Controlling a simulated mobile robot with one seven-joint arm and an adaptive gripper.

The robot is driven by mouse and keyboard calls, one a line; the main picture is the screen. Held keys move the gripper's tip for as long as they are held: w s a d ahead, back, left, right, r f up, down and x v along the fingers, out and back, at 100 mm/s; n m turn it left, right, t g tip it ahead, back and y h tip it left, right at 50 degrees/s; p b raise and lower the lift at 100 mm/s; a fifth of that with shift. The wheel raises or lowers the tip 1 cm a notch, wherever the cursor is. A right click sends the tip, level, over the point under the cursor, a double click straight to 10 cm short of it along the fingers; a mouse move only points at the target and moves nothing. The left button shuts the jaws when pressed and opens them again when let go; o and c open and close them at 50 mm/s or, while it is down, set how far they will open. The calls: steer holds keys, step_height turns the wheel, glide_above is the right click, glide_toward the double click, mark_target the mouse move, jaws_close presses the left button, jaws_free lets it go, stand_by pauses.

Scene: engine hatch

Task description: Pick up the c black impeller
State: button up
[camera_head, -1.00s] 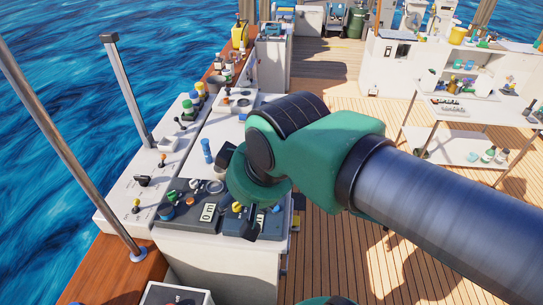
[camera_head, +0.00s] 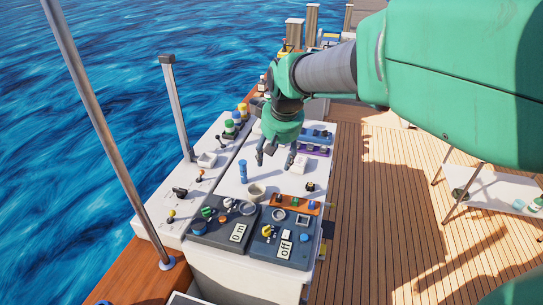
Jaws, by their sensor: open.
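My gripper (camera_head: 275,155) hangs over the white counter (camera_head: 228,181), its dark fingers pointing down, apart and with nothing seen between them. A small black object (camera_head: 310,186) on the counter, to the right of and nearer than my gripper, may be the black impeller; it is too small to be sure. Another black piece (camera_head: 179,192) lies on the ledge at the left. Whether my fingers touch the counter cannot be told.
A blue cylinder (camera_head: 243,171) stands left of my gripper, with a beige cup (camera_head: 257,191) nearer. Dark on and off panels (camera_head: 283,238) with knobs and an orange strip (camera_head: 297,204) fill the near end. A metal post (camera_head: 178,108) rises at left. Wooden deck lies right.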

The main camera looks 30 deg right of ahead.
steer(key=w+d+f+p, duration=0.1)
steer(key=w+d+f, duration=0.4)
steer(key=d+f, duration=0.3)
steer(key=w+d+f+g+p, duration=0.1)
steer(key=w+d+f, duration=0.3)
steer(key=d+f, duration=0.5)
steer(key=w+d+f+m+g+p, duration=0.1)
steer(key=w+d+f+p, duration=0.1)
steer(key=w+d+f, duration=0.3)
steer(key=d+f, duration=0.3)
steer(key=d, duration=0.4)
steer(key=shift+w+f, duration=0.2)
steer(key=shift+w, duration=0.15)
steer(key=shift+d, duration=0.1)
glide_above(311, 185)
steer(key=shift+s+f, duration=0.15)
steer(key=shift+f, duration=2)
steer(key=shift+s+f, duration=0.1)
steer(key=shift+f, duration=2)
steer(key=shift+w+f, duration=0.15)
steer(key=shift+f, duration=1.15)
steer(key=shift+w+f, duration=0.15)
steer(key=shift+f, duration=1.15)
